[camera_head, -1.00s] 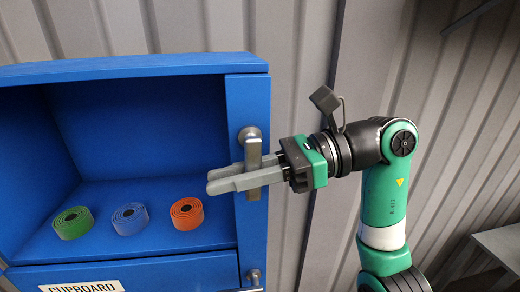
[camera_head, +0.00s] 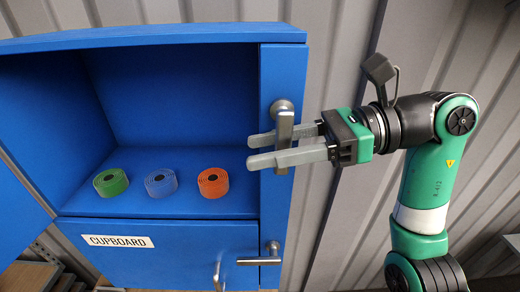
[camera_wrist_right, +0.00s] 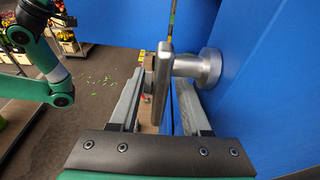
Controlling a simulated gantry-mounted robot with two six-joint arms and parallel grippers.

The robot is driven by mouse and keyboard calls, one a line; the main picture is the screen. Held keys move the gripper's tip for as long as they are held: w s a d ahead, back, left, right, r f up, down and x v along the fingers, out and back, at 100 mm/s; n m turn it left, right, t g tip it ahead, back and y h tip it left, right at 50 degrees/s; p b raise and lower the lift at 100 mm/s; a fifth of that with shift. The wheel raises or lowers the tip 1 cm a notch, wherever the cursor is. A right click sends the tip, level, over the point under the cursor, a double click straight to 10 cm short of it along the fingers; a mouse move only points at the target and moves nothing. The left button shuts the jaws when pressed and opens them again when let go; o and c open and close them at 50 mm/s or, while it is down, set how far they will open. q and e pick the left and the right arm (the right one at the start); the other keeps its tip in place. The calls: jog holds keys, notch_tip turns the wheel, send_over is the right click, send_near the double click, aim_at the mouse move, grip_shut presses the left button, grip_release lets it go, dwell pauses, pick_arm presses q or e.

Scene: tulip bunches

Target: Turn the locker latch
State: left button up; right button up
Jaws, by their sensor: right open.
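The latch at the upper right (camera_head: 283,125) is a grey metal lever on the right frame of the blue cupboard (camera_head: 155,38). It hangs about vertical from its round base. My right gripper (camera_head: 254,151) is open, with its grey fingers reaching left on either side of this lever. In the right wrist view the lever (camera_wrist_right: 161,85) stands between the two fingers, with its base against the blue panel. The right gripper also shows there (camera_wrist_right: 160,100). Whether a finger touches the lever I cannot tell. My left gripper is not in view.
A second metal lever (camera_head: 260,260) lies horizontal on the lower frame, and a curved handle (camera_head: 218,276) is beside it. Green (camera_head: 111,182), blue (camera_head: 161,182) and orange (camera_head: 213,182) tape rolls sit on the open shelf. A CUPBOARD label (camera_head: 118,241) is below them.

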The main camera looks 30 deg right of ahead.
jog(key=b+v, duration=0.1)
jog(key=v, duration=0.9)
jog(key=shift+s+d, duration=0.15)
